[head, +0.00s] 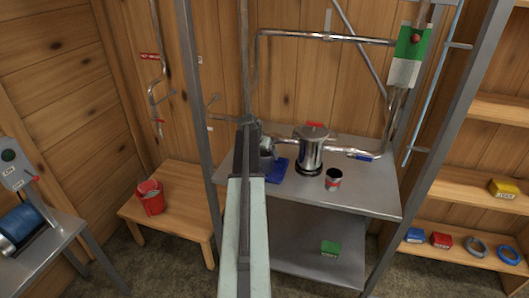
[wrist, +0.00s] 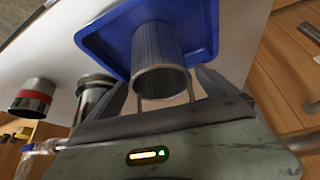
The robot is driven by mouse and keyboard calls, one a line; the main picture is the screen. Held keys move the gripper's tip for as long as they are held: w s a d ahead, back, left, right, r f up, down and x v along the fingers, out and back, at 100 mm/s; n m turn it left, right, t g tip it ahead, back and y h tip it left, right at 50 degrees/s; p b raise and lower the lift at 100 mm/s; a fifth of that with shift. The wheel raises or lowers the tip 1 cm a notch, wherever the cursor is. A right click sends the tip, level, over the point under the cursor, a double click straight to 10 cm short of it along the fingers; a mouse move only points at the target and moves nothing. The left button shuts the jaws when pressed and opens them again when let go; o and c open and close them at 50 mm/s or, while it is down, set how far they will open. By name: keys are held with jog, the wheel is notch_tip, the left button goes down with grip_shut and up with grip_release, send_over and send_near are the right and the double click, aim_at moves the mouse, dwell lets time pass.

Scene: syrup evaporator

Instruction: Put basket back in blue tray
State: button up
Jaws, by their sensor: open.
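The basket (wrist: 158,55) is a grey ribbed metal cylinder, and its round rim faces my wrist camera. It stands in or just over the blue tray (wrist: 106,38); I cannot tell whether it touches the tray floor. My gripper (wrist: 165,90) is open, with one finger on each side of the basket near its rim. In the head view the blue tray (head: 278,173) lies on the steel table, and the basket (head: 266,147) shows partly behind my gripper (head: 255,140). My arm hides the tray's left part.
A steel pot (head: 312,152) and a red-banded can (head: 333,180) stand right of the tray on the steel table (head: 375,195). Pipes run behind. A wooden bench (head: 180,205) with a red container (head: 150,197) is at left.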

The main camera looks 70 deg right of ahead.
jog(key=p+v, duration=0.3)
jog(key=v, duration=0.2)
jog(key=shift+w+a+r+p, duration=0.15)
jog(key=shift+a+r+p, duration=0.1)
jog(key=shift+r+p, duration=0.05)
jog(key=w+a+f+n+t+y, duration=0.1)
jog(key=w+a+n, duration=0.3)
jog(key=w+a, duration=1.1)
jog(key=w+a+f+n+t+y, duration=0.15)
jog(key=w+a+n, duration=0.35)
jog(key=w+a, duration=0.95)
jog(key=s+a+f+n+g+y, duration=0.1)
jog(key=a+n, duration=0.4)
jog(key=a, duration=1.8)
jog(key=s+a+f+n+y+b, duration=0.1)
jog(key=a+n, duration=0.4)
jog(key=a, duration=1.8)
jog(key=shift+s+a+f+n+g+y+b, duration=0.15)
jog(key=shift+s+a+n+g+y+b, duration=0.15)
jog(key=shift+s+y, duration=0.55)
